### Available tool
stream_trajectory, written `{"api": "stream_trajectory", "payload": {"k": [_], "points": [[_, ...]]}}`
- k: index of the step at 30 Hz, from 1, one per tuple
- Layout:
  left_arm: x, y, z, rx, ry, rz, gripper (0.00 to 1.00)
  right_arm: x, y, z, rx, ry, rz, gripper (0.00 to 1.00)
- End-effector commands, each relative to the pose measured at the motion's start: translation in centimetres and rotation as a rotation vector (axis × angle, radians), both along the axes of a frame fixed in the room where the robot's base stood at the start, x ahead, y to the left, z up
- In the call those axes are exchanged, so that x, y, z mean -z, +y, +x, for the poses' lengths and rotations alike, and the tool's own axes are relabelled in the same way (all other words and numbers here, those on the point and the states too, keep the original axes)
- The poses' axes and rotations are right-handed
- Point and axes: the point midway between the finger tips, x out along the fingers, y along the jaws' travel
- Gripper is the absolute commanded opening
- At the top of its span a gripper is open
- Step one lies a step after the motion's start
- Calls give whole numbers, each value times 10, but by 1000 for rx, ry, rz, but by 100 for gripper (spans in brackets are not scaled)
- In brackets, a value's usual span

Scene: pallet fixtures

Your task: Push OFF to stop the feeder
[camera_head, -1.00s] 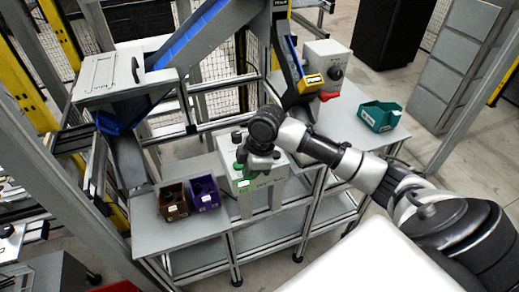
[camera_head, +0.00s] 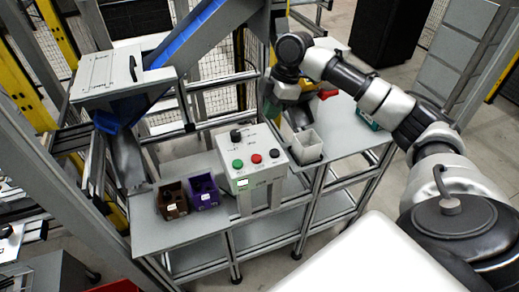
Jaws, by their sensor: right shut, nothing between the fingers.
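The control box (camera_head: 262,178) stands on a post at the front of the table, in the middle of the head view. Its sloped face has a green button (camera_head: 237,163), a red button (camera_head: 257,159) and a dark button (camera_head: 274,154) in a row. A black knob (camera_head: 236,135) sits above them. The labels are too small to read. My right gripper (camera_head: 286,98) is shut and empty, above and behind the box, apart from the buttons. My left gripper is not in view.
A brown bin (camera_head: 172,204) and a purple bin (camera_head: 204,191) stand left of the box. A pale open bin (camera_head: 307,146) stands close to its right. A teal bin (camera_head: 366,118) is partly behind my right arm. The feeder's hopper (camera_head: 110,78) and chutes rise behind.

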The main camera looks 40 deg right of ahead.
Motion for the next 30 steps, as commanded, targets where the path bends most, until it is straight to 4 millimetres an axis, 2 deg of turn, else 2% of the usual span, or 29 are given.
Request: {"api": "stream_trajectory", "payload": {"k": [5,17,21,25,30], "points": [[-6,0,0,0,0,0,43,15,5,1,-2,5,0,0],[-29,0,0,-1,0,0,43,92,30,7,-1,5,2,0],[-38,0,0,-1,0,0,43,115,31,8,1,4,0,0],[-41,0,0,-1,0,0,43,128,31,9,1,2,1,0],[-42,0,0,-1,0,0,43,135,31,9,0,1,0,0]]}}
